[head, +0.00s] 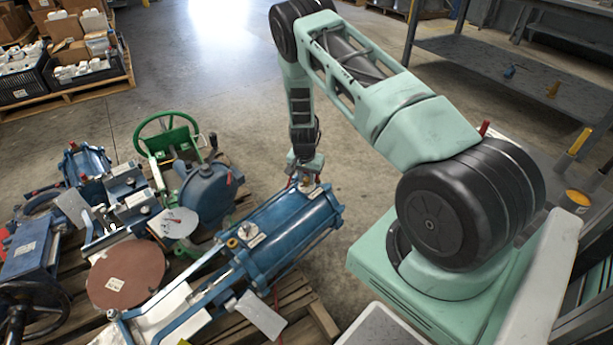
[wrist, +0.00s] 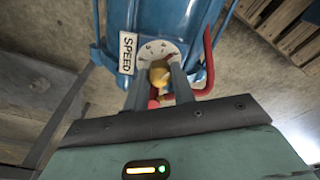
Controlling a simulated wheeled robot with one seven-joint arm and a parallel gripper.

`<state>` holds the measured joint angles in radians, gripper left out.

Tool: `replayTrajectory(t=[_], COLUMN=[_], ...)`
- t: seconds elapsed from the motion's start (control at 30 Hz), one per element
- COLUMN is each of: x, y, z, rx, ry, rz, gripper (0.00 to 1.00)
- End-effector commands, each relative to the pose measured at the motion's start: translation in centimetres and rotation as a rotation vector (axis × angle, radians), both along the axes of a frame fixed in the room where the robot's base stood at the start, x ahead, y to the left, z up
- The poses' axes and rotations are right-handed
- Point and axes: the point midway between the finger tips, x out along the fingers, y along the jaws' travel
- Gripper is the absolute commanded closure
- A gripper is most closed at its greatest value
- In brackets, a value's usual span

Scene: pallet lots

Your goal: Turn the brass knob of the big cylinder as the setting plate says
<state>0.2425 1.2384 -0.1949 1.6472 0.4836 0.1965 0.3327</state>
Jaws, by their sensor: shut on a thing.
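The big blue cylinder (head: 283,240) lies on a wooden pallet. In the wrist view its body (wrist: 200,20) fills the top. My gripper (head: 304,178) reaches down to its far end. In the wrist view, my gripper (wrist: 159,76) is shut on a brass knob (wrist: 161,74), with one finger on each side. A pale round dial (wrist: 157,48) with small marks lies behind the knob. A white label reading SPEED (wrist: 127,54) sits left of the dial. Another brass knob (head: 246,232) shows at the cylinder's near end. No setting plate is readable.
A red bent handle or pipe (wrist: 208,62) runs close to the right finger. A green handwheel (head: 166,122), a brown disc (head: 125,274) and other machines crowd the pallet at left. A grey steel rack (head: 510,70) stands at right. Floor behind the cylinder is clear.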

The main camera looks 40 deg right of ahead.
Motion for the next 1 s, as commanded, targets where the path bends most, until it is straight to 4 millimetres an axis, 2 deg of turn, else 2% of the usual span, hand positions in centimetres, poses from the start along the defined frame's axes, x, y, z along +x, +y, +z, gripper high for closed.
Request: replayTrajectory(t=[0.3, 0.87, 0.9, 0.93, 1.0], x=[0.06, 0.08, 0.08, 0.07, 0.06], y=[0.03, 0.04, 0.04, 0.04, 0.03], z=[0.05, 0.02, 0.02, 0.02, 0.02], rx=[0.000, 0.000, 0.000, 0.000, 0.000], ry=[-0.010, -0.012, -0.012, -0.012, -0.012], rz=[-0.125, -0.151, -0.151, -0.151, -0.151], gripper=[0.98, 0.98, 0.64, 0.55, 0.53])
